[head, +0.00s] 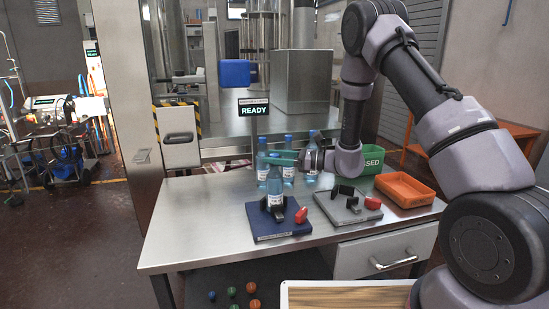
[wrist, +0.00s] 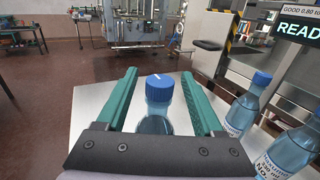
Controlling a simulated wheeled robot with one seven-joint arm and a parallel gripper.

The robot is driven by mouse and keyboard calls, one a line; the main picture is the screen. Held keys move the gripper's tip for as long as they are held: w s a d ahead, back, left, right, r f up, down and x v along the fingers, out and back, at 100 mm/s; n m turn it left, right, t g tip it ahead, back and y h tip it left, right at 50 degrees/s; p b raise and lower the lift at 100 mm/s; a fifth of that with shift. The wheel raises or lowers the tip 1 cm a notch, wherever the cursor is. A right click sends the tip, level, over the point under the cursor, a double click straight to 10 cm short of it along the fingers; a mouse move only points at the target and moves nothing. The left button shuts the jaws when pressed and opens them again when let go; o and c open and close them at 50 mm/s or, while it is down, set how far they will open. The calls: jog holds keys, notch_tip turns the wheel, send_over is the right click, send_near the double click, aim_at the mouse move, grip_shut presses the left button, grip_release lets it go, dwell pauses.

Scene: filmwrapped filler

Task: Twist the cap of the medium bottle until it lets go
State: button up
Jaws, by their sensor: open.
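A clear blue bottle (head: 275,187) stands upright in a black clamp on a dark blue base plate (head: 262,229) on the steel table. I cannot tell its size class for sure. My gripper (head: 278,158) is level at the height of its top, pointing left, and a teal finger hides the cap in the head view. In the wrist view, my open gripper (wrist: 165,85) has one finger on each side of a bottle with a blue cap (wrist: 160,87), which has a white mark on top. Gaps show between fingers and cap. The lower bottle is hidden by my gripper's body.
Several blue-capped bottles (head: 262,172) stand behind the clamped one; two show right of my gripper in the wrist view (wrist: 243,115). A grey fixture plate (head: 345,210), orange tray (head: 405,189) and green bin (head: 371,160) lie right. A READY sign (head: 254,110) stands behind. The table's left front is clear.

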grip_shut()
jog(key=shift+n+g, duration=0.3)
jog(key=shift+g, duration=0.1)
jog(key=n+g, duration=0.3)
jog(key=g, duration=0.2)
jog(key=shift+w+d, duration=0.1)
jog(key=shift+n+g+h, duration=0.6)
jog(key=shift+n+g, duration=0.65)
jog(key=shift+g, duration=0.55)
jog(key=shift+n+g+h, duration=0.6)
jog(key=shift+n+g, duration=0.65)
jog(key=shift+g, duration=0.55)
grip_release()
jog(key=v, duration=1)
jog(key=shift+w+d, duration=0.15)
jog(key=shift+w, duration=0.15)
